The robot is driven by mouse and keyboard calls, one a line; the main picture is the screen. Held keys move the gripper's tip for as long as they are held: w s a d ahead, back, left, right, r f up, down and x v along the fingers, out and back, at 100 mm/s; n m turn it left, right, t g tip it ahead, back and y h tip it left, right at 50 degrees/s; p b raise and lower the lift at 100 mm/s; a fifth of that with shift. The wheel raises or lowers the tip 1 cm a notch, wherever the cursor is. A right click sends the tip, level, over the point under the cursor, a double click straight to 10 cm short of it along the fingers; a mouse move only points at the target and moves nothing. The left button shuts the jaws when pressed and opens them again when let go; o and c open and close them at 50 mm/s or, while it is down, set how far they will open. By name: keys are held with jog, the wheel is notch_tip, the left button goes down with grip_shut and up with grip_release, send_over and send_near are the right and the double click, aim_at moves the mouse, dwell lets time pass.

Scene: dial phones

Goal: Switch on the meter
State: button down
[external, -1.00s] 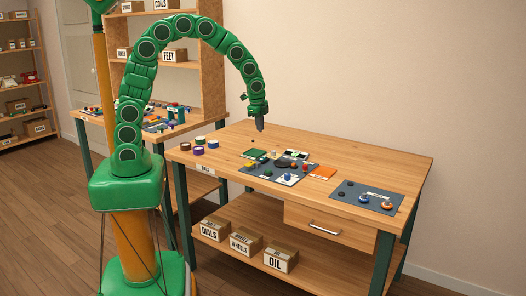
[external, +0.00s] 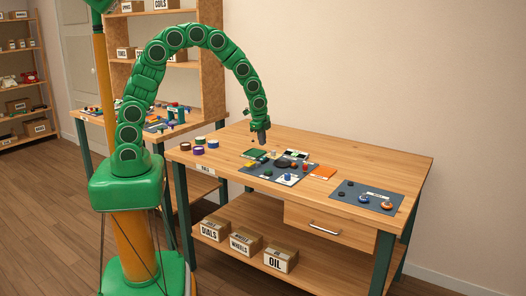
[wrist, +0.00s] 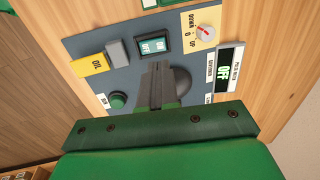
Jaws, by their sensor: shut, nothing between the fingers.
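In the wrist view, the meter (wrist: 230,68) is a dark box at the right edge of the grey panel (wrist: 85,45), its display reading OFF. A green rocker switch (wrist: 152,46) with ON and OFF markings sits on the panel, left of the meter. My gripper (wrist: 158,68) is shut and empty, its fingertips appearing just below the switch in the picture. It partly covers a dark round disc (wrist: 183,82). In the external view, my gripper (external: 262,140) points down above the back of the table; contact with the panel cannot be made out.
A second grey mat (external: 350,190) with knobs lies to the right. Bare wood (external: 385,160) is free at back right.

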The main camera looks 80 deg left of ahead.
aim_at(264, 157)
jog(key=shift+w+a+f, duration=0.15)
jog(key=shift+f, duration=0.9)
jog(key=shift+w+a+f, duration=0.15)
jog(key=shift+f, duration=0.95)
jog(key=shift+w+a+f, duration=0.15)
jog(key=shift+f, duration=0.9)
jog(key=shift+w+f, duration=0.1)
jog(key=shift+f, duration=0.15)
